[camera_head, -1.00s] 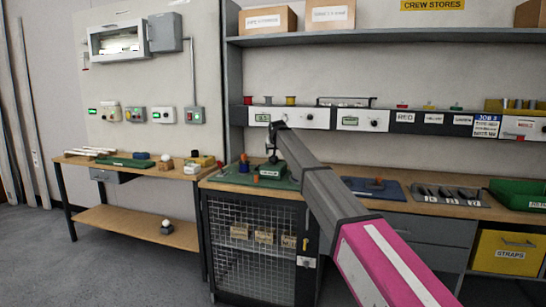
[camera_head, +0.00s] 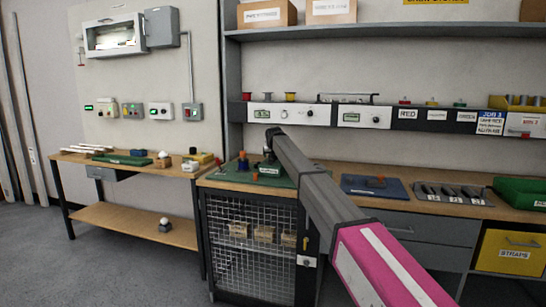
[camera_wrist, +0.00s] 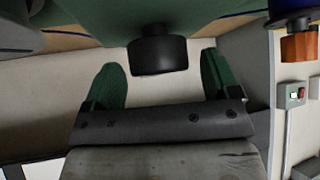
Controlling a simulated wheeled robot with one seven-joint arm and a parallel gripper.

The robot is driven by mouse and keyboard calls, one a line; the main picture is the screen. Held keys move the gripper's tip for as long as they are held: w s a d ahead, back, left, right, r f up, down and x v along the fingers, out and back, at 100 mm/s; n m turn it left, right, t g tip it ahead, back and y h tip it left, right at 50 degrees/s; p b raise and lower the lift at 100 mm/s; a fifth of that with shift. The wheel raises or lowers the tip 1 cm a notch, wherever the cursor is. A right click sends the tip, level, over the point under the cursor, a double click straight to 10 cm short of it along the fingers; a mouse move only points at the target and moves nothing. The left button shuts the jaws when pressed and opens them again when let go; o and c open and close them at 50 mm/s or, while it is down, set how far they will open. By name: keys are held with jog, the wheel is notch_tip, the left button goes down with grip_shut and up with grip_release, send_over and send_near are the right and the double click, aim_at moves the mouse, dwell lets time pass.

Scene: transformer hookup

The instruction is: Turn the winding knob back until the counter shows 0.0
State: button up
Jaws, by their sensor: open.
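A black round knob (camera_wrist: 158,52) sticks out from a green body in the wrist view; I take it for the winding knob. My gripper (camera_wrist: 163,78) is open, its two green-padded fingers on either side of the knob and apart from it. In the head view my gripper (camera_head: 268,155) is small and dark above the green mat (camera_head: 230,177) at the bench's left end. A small green-lit display (camera_head: 262,114) on the left white panel may be the counter; its figures are too small to read surely.
An orange piece on a blue base (camera_wrist: 299,45) stands at upper right in the wrist view. A blue mat (camera_head: 360,186), a grey tool tray (camera_head: 450,196) and a green tray (camera_head: 525,194) lie along the bench. The shelf's panel front stands behind my gripper.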

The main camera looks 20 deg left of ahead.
jog(key=shift+w+a+f, duration=0.2)
jog(key=shift+w+f, duration=0.2)
jog(key=shift+f, duration=0.05)
jog(key=c, duration=0.9)
jog(key=n+g+y, duration=0.1)
jog(key=n+y, duration=0.1)
jog(key=n, duration=0.1)
jog(key=shift+n, duration=0.3)
jog(key=n+g+y, duration=0.1)
jog(key=n+g, duration=0.1)
jog(key=n+g+y, duration=0.1)
jog(key=n+g, duration=0.1)
jog(key=n, duration=0.1)
jog(key=shift+a+y, duration=0.1)
jog(key=shift+y, duration=0.3)
jog(key=n+g, duration=0.3)
jog(key=n, duration=0.2)
jog(key=shift+y, duration=0.3)
jog(key=shift+s+n+g, duration=0.1)
jog(key=shift+n+g, duration=1.7)
jog(key=shift+n, duration=0.3)
jog(key=shift+h, duration=0.4)
